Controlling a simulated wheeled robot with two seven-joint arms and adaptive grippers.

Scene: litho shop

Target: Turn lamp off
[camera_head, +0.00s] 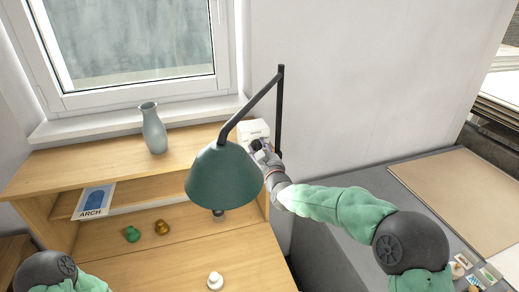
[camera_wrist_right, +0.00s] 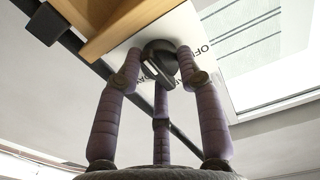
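The desk lamp has a green shade (camera_head: 222,177) on a black arm that bends down from a dark upright post (camera_head: 280,110). A greyish end shows under the shade; I cannot tell if it is lit. Behind the shade a white box (camera_head: 253,129) stands at the desk's right end. In the right wrist view a dark knob (camera_wrist_right: 160,51) with a pointer bar sits on a white, lettered plate (camera_wrist_right: 197,62). My right gripper (camera_head: 264,154) is at the box; its purple fingers (camera_wrist_right: 160,70) close around the knob, appearing to touch its sides. My left gripper is out of view.
A wooden desk with a top shelf (camera_head: 100,160) holds a grey-blue vase (camera_head: 154,130), an ARCH card (camera_head: 95,202), a green figure (camera_head: 132,234), a brown figure (camera_head: 162,227) and a white piece (camera_head: 215,281). A grey table (camera_head: 350,235) with a brown board (camera_head: 455,190) is at the right.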

